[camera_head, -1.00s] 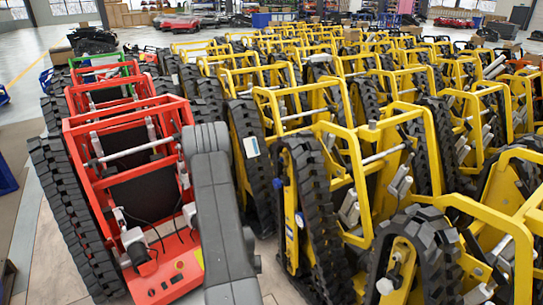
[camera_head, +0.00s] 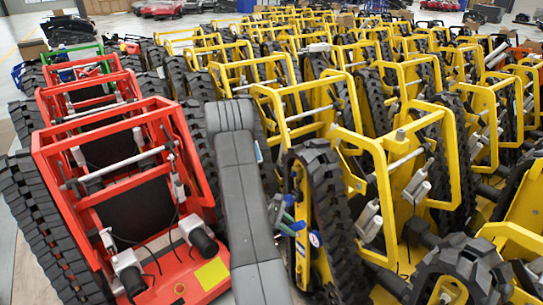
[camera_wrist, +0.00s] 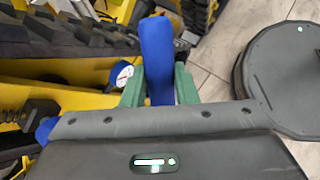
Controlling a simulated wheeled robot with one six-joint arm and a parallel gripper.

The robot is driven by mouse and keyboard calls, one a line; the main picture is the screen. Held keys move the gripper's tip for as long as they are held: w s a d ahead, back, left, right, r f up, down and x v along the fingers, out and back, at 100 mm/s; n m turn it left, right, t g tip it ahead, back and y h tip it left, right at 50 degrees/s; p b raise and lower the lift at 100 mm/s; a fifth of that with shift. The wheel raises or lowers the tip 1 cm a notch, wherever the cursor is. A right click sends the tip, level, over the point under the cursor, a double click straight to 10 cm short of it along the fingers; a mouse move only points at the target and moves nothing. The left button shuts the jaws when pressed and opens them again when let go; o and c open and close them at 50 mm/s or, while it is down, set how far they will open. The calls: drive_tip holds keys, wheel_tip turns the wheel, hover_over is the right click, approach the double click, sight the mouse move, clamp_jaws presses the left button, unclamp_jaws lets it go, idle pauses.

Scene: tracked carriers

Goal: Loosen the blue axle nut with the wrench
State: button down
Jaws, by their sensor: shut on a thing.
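My gripper (camera_wrist: 159,82) shows in the wrist view as two green fingers shut on a long blue bar (camera_wrist: 156,45), which looks like the wrench's handle. The bar's far end is not clear. Beside the left finger is a round blue part (camera_wrist: 123,76) with a white face and a red mark. In the head view my gripper (camera_head: 284,215) is at the left side of the front yellow carrier (camera_head: 326,262), partly behind my arm.
Red carriers (camera_head: 185,262) stand close on the left of my arm. Yellow carriers (camera_head: 455,150) fill the right in tight rows. Black tracks (camera_head: 328,200) stand close to my gripper. Some bare floor (camera_wrist: 225,50) shows in the wrist view.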

drive_tip(key=w+a+r+n+t+h, duration=0.1)
drive_tip(key=w+a+r+n+t, duration=0.1)
drive_tip(key=r, duration=0.5)
drive_tip(key=w+a+r+n+t+h, duration=0.2)
drive_tip(key=w+r+n+t, duration=0.2)
drive_tip(key=w+r+t, duration=0.1)
drive_tip(key=w+a+r+n+t+h+p, duration=0.1)
drive_tip(key=w+a+r+n+t, duration=0.2)
drive_tip(key=r, duration=0.7)
drive_tip(key=shift+w+t+h, duration=0.4)
drive_tip(key=shift+w+t, duration=0.2)
drive_tip(key=shift+t, duration=0.4)
drive_tip(key=s+d+f+m+b, duration=0.7)
drive_tip(key=d+f+m+b, duration=0.2)
drive_tip(key=b, duration=2.4)
drive_tip(key=shift+d+f+m+t+b, duration=0.25)
drive_tip(key=shift+d+m+b, duration=0.2)
drive_tip(key=shift+m, duration=0.55)
drive_tip(key=shift+r, duration=0.1)
